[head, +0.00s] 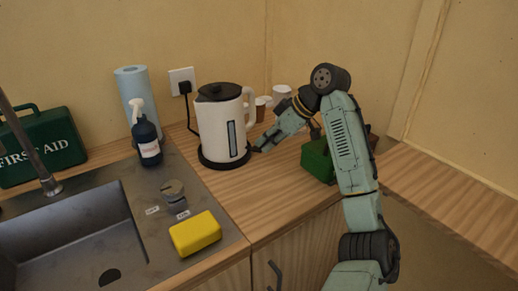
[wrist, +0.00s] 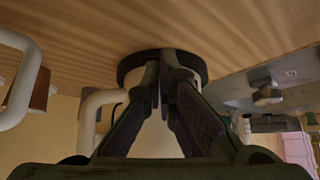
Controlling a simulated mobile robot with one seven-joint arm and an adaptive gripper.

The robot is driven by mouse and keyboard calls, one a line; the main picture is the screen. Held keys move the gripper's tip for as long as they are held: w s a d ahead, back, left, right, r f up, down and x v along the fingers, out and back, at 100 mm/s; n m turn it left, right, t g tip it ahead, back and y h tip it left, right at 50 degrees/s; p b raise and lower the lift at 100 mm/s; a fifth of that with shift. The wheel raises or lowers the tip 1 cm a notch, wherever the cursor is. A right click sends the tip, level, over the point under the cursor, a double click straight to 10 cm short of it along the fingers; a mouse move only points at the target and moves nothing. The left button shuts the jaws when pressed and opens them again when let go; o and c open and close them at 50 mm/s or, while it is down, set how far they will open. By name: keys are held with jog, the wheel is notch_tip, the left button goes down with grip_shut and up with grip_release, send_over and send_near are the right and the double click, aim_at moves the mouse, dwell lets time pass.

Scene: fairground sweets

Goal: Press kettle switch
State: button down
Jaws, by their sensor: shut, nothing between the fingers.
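The white kettle (head: 211,125) with a black lid and a grey window strip stands upright on its round black base (head: 207,163) on the wooden counter. Its handle is on the right side. My gripper (head: 259,150) is shut and empty, low at the right of the kettle, with its tips close to the base. In the wrist view, which looks upside down, the shut fingertips (wrist: 164,58) overlap the black base (wrist: 128,72). The fingers hide much of the white body (wrist: 156,140). Whether the tips touch the kettle cannot be told. I cannot make out the switch.
White and brown cups (head: 282,91) stand behind my gripper. A green box (head: 316,161) is beneath my arm. A spray bottle (head: 147,138), a blue paper roll (head: 131,83) and a wall plug (head: 184,87) are left of the kettle. A yellow sponge (head: 195,234) lies by the sink.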

jog(key=shift+f+b, duration=0.4)
jog(key=shift+f, duration=0.45)
jog(key=shift+r, duration=0.1)
jog(key=shift+s+d+r+p, duration=0.15)
jog(key=shift+d+p, duration=0.15)
jog(key=shift+d, duration=0.15)
jog(key=shift+s+d+r+p, duration=0.15)
jog(key=shift+d+p, duration=0.15)
jog(key=shift+d, duration=0.15)
jog(key=shift+s+d+r, duration=0.15)
jog(key=shift+s+d, duration=0.05)
jog(key=shift+d, duration=0.4)
jog(key=v, duration=0.8)
jog(key=shift+s+a+r, duration=0.1)
jog(key=shift+a+r, duration=0.05)
